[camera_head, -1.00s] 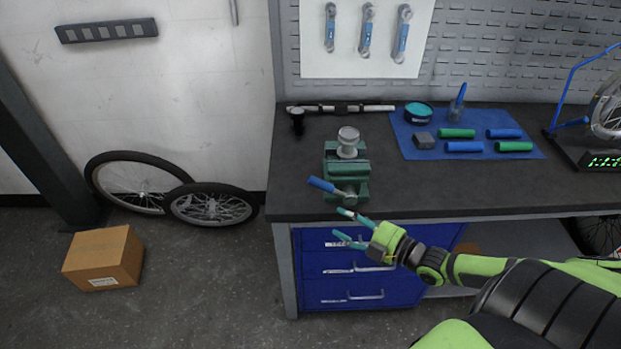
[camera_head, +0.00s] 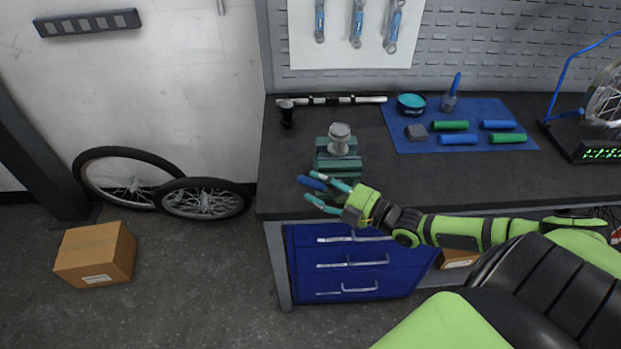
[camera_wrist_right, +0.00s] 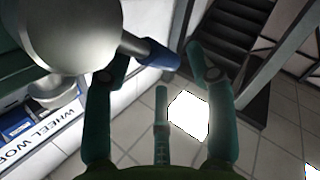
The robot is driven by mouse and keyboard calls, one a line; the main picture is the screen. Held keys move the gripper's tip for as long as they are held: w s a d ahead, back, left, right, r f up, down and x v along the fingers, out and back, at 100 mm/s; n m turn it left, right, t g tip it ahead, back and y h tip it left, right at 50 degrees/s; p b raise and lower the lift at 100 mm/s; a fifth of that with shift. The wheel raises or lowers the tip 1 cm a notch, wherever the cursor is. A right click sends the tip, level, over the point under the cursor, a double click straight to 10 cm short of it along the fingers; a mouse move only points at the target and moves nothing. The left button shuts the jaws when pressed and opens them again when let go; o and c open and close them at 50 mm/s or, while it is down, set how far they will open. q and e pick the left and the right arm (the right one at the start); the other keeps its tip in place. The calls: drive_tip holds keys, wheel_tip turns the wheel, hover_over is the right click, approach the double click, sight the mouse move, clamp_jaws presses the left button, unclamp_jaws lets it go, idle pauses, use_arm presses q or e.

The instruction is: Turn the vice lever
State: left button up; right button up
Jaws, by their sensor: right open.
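The green vice (camera_head: 338,160) stands at the front left of the dark workbench. A round grey part (camera_head: 340,138) sits on top of it. The blue-handled lever (camera_head: 312,182) sticks out from the vice's front towards the left. My right gripper (camera_head: 315,187) is open at the lever, with fingers above and below the blue handle. In the right wrist view the blue lever end (camera_wrist_right: 163,56) shows between and beyond the finger tips (camera_wrist_right: 158,58); I cannot tell whether they touch it. The vice's lower front is partly hidden by my gripper. My left gripper is not in view.
The workbench (camera_head: 262,160) has blue drawers (camera_head: 345,262) below its front edge. A blue mat (camera_head: 470,112) with green and blue grips lies to the right. A cardboard box (camera_head: 95,254) and wheels (camera_head: 205,200) are on the floor at left.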

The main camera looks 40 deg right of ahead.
sight(316, 182)
drive_tip(key=shift+x, duration=0.75)
drive_tip(key=shift+w+a, duration=0.1)
drive_tip(key=shift+w, duration=0.55)
drive_tip(key=shift+w+a, duration=0.15)
clamp_jaws()
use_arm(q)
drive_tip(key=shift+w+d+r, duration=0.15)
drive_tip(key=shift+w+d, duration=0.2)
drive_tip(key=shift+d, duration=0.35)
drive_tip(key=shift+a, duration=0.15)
